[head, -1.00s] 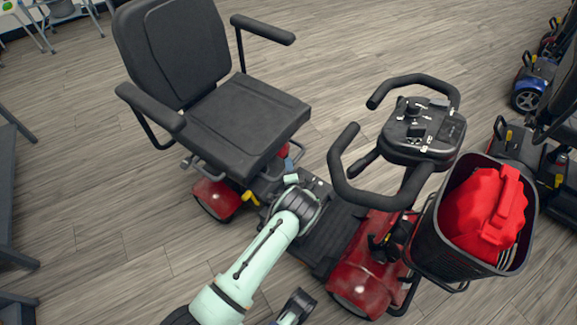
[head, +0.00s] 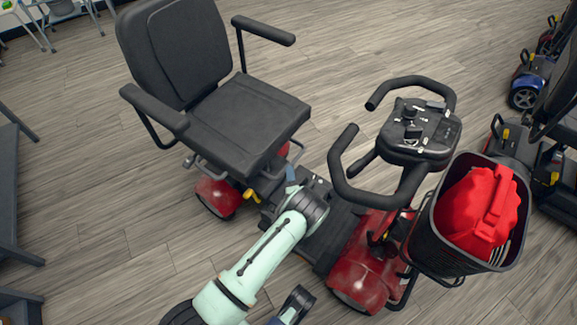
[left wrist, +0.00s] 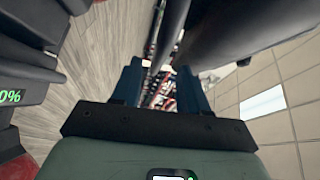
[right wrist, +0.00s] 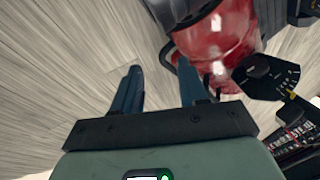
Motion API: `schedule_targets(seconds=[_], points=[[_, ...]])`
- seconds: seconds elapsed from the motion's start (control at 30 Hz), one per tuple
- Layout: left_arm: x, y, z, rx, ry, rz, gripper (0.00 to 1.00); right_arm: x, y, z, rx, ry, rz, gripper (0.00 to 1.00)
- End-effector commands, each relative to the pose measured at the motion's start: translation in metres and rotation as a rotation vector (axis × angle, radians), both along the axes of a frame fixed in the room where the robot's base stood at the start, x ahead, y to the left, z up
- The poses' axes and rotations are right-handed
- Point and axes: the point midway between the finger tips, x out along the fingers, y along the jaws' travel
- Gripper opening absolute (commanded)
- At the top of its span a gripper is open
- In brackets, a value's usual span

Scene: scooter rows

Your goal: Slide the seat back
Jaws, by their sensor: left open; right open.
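The black padded scooter seat (head: 245,115), with backrest and two armrests, stands over the red scooter's rear, facing the handlebars. A yellow lever (head: 251,195) shows low under its front edge. My left gripper (head: 291,172) is just under the seat's front edge, its fingers mostly hidden by my wrist. In the left wrist view the left gripper (left wrist: 160,82) is open; a dark bar (left wrist: 172,35) shows between and beyond the fingers, contact unclear. In the right wrist view my right gripper (right wrist: 160,85) is open and empty, facing the red front body (right wrist: 215,45).
The handlebars and control panel (head: 420,130) stand right of the seat. Other scooters (head: 545,140) stand at the right. Dark furniture (head: 15,190) is at the left edge. Floor behind the seat looks clear.

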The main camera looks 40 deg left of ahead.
Motion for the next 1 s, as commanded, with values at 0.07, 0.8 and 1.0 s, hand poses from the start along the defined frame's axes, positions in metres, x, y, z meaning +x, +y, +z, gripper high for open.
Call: schedule_targets(seconds=[0.07,0.8,1.0], points=[[-0.012,-0.015,0.006,0.0,0.003,-0.002,0.44,-0.015,0.006,0.008,0.016,0.039,0.012,0.43],[-0.046,-0.054,0.01,0.001,-0.001,0.002,0.44,-0.039,0.018,0.018,0.045,0.103,0.037,0.43],[-0.046,-0.054,0.01,0.001,-0.001,0.002,0.44,-0.038,0.018,0.018,0.045,0.103,0.037,0.43]])
